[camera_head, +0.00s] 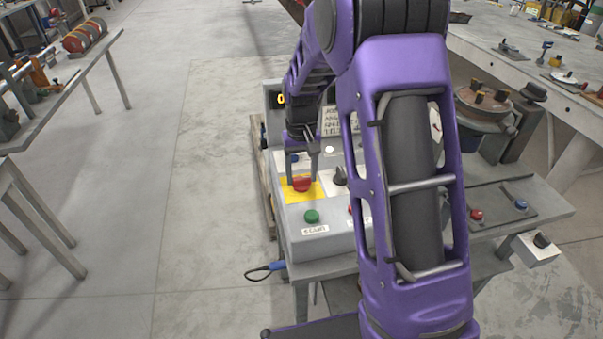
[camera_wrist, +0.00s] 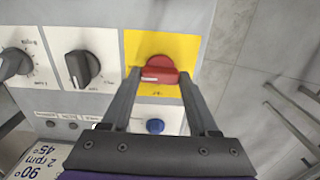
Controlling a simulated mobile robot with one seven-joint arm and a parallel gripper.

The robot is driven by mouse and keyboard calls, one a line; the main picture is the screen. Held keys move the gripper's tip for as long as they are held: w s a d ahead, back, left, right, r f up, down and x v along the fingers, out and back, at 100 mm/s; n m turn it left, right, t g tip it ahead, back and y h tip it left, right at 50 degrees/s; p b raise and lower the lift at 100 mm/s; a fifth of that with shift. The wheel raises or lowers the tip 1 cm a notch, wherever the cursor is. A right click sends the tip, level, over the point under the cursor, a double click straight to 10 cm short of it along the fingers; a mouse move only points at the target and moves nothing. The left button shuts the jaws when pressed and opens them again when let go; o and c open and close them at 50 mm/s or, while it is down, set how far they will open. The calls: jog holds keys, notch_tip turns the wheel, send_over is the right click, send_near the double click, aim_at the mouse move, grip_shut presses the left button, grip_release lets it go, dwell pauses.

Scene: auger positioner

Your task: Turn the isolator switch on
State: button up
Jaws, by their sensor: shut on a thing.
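The isolator switch (camera_head: 302,184) is a red rotary knob on a yellow plate (camera_head: 289,194) on the sloped grey control panel. In the wrist view the red knob (camera_wrist: 163,69) sits on the yellow plate (camera_wrist: 191,48), with its grip bar (camera_wrist: 159,76) lying across the picture. My gripper (camera_wrist: 158,80) reaches down to the panel, with one finger at each side of the bar, shut on it. In the head view my gripper (camera_head: 302,178) is over the knob, and my arm hides part of the panel.
Black selector knobs (camera_wrist: 82,68) and a blue button (camera_wrist: 155,126) sit close to the switch. A green button (camera_head: 312,216) is nearer the panel's front edge. A workbench (camera_head: 555,200) with a round fixture stands to the right.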

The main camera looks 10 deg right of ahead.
aim_at(302, 177)
jog(key=o, duration=1.4)
jog(key=shift+c, duration=0.2)
jog(key=shift+r, duration=0.1)
notch_tip(302, 177, up, 17)
jog(key=p, duration=0.1)
jog(key=shift+p, duration=0.35)
jog(key=shift+d+r, duration=0.1)
jog(key=shift+r, duration=0.05)
